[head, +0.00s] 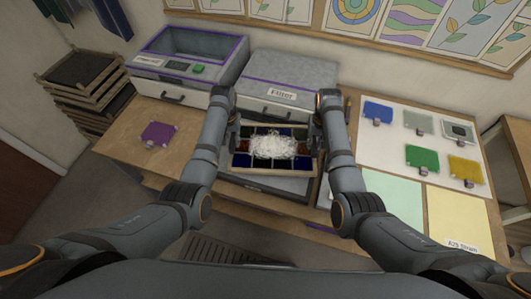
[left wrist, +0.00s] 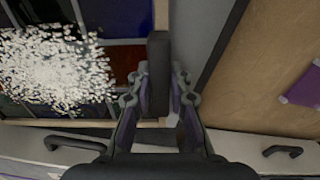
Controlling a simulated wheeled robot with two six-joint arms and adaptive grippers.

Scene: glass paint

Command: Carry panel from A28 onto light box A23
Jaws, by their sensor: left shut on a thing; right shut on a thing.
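The panel is a wood-framed sheet (head: 262,172) of blue, red and dark glass, with a heap of white grains (head: 272,147) on its middle. It lies about level in front of a grey box. My left gripper (head: 235,136) is shut on its left side bar. My right gripper (head: 317,132) is shut on its right side. A dark grey slab (head: 290,186) shows under the panel. I cannot tell which thing is light box A23 or A28.
A grey box with purple trim (head: 290,72) stands behind the panel. Another purple-trimmed machine (head: 183,62) stands at the back left. A purple piece (head: 158,133) lies on the left table. A white board (head: 395,150) with several coloured pieces lies right.

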